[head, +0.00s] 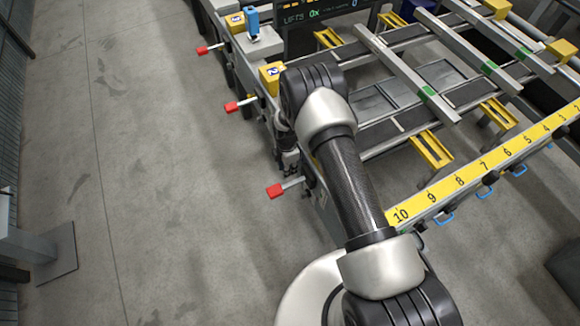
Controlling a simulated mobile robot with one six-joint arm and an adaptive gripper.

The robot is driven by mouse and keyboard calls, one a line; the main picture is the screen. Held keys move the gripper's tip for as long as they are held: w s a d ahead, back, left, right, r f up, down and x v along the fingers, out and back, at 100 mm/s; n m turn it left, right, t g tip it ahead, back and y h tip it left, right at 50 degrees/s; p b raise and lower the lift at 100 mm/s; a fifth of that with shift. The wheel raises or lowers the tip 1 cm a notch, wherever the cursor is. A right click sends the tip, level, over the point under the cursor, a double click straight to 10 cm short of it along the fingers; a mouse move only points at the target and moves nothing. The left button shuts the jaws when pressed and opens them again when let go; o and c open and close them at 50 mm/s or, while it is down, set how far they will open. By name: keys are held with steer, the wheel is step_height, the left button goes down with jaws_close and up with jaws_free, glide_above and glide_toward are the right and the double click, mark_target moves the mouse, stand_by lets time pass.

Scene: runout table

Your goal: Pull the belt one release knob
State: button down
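Three red knobs on short metal rods stick out to the left from the table's left end: a far one (202,50), a middle one (231,107) and a near one (275,191). The yellow block (271,74) by the middle knob reads 2. The far yellow block (235,21) has a number too small to read surely. No number shows by the near knob, where my arm covers the table corner. My gripper (291,162) hangs at that corner, just above and right of the near knob. Its fingers are too small and dark to tell open or shut.
The runout table has a yellow numbered scale (465,176) along its near edge, with several blue handles (445,218) below. Grey bars (406,73) lie across the belts. A blue device (252,22) stands near the far block. The floor (150,170) on the left is clear.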

steer(key=c, duration=1.4)
jaws_free()
steer(key=shift+a, duration=0.2)
steer(key=shift+o, duration=0.2)
step_height(320, 180, up, 12)
